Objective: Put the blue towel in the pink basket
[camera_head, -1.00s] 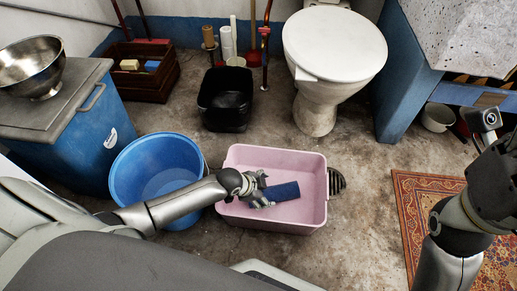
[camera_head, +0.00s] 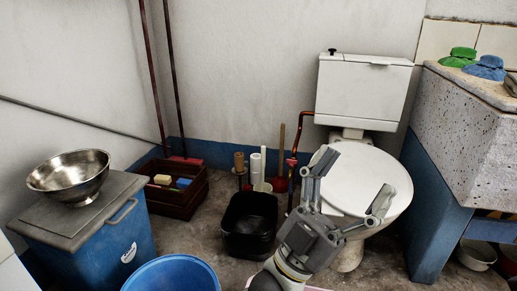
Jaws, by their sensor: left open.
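My left gripper (camera_head: 354,180) is raised in front of the toilet, its fingers spread wide with nothing between them. Only a thin sliver of the pink basket's rim (camera_head: 318,289) shows at the bottom edge, beside my left wrist. The blue towel is not in view now; a second ago a dark blue roll lay in the basket, by the gripper. My right gripper is out of view.
A blue tub (camera_head: 172,276) stands at the bottom, left of my arm. A black bin (camera_head: 250,226) and a white toilet (camera_head: 375,175) stand behind. The stone trough (camera_head: 465,130) at right holds a green item (camera_head: 460,57) and a blue item (camera_head: 486,68).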

